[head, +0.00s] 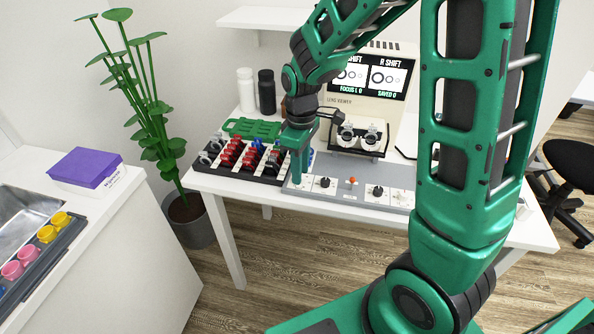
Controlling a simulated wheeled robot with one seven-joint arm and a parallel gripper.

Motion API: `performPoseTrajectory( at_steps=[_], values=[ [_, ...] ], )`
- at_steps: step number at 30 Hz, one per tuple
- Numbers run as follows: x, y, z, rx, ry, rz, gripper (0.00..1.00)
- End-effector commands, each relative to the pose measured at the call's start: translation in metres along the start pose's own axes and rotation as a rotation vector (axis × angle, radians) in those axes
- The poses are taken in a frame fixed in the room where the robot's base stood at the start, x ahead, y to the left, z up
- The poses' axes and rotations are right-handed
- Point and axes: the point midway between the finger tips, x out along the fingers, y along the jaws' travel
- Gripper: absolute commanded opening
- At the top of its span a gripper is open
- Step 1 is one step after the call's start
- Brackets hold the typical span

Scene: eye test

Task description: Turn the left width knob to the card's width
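A grey control panel (352,198) runs along the front of the white table. It carries a black knob (325,182), an orange-red knob or lever (351,181) and another black knob (377,191). Labels are too small to read, so I cannot tell which is the left width knob. My gripper (297,181) points down at the panel's left end, left of the first visible black knob. Its fingers hide what lies under them; contact and finger opening cannot be told. The lens viewer (372,92) has a lit screen with ring symbols. I cannot make out a card.
A black rack (215,165) with red, grey and blue pieces sits left of the panel, a green slotted tray (252,127) behind it. White (246,91) and black (267,92) bottles stand further back. A plant (150,110) stands left.

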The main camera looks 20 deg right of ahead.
Motion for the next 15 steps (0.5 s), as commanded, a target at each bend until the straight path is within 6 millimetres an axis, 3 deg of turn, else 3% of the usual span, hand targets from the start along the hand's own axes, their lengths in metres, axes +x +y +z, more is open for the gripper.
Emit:
performPoseTrajectory(
  at_steps=[12,15],
  values=[
    [0.0079,0.0001,-0.0001,0.000,0.001,0.001,0.28],
    [0.0077,0.0003,-0.0001,0.001,0.001,0.001,0.04]
  ],
)
